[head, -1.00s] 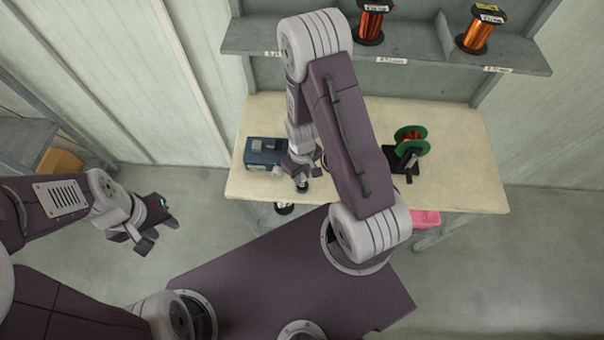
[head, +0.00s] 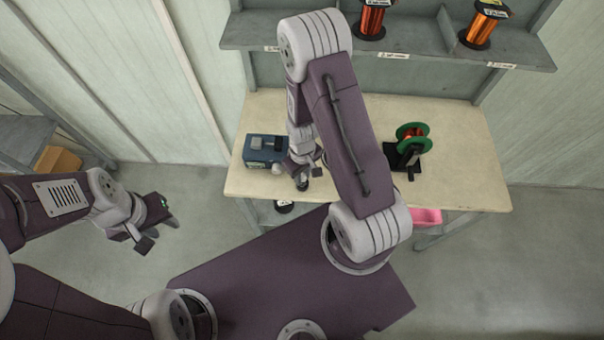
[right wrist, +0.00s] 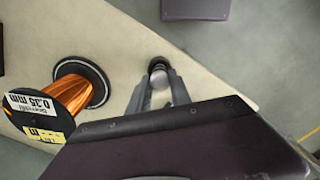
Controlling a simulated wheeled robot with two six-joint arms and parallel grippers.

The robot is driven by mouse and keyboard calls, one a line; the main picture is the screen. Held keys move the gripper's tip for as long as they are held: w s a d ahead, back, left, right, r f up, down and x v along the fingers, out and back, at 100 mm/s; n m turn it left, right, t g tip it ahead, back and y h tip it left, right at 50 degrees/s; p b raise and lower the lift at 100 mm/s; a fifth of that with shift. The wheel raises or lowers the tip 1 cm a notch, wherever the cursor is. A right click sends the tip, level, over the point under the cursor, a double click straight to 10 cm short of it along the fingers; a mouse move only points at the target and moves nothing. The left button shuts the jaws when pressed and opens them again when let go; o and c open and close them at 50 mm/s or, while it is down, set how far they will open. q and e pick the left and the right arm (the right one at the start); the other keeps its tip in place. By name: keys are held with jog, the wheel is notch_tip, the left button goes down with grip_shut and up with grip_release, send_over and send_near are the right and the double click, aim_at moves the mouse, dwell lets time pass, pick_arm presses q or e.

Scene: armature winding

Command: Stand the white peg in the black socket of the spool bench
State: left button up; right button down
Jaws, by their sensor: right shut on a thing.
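My right gripper (head: 303,176) is low over the front left of the spool bench (head: 460,185). In the right wrist view its fingers (right wrist: 160,88) are shut on the white peg (right wrist: 160,79), seen nearly end-on. The black socket (right wrist: 158,62) shows as a dark round shape just past the fingertips, close to the peg. I cannot tell whether the peg's lower end is inside it. In the head view the arm hides the peg. My left gripper (head: 158,228) hangs over the floor left of the bench, open with nothing between its fingers.
A copper-wire spool (right wrist: 72,95) stands on the bench beside the right gripper. A dark blue box (head: 262,150) sits left of the gripper; a green-flanged spool on a black stand (head: 410,148) is at the right. A shelf with wire spools (head: 400,62) runs behind.

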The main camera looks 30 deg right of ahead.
jog(key=shift+f, duration=0.1)
jog(key=c, duration=1.1)
grip_release()
notch_tip(320, 180, up, 9)
jog(key=shift+r, duration=0.1)
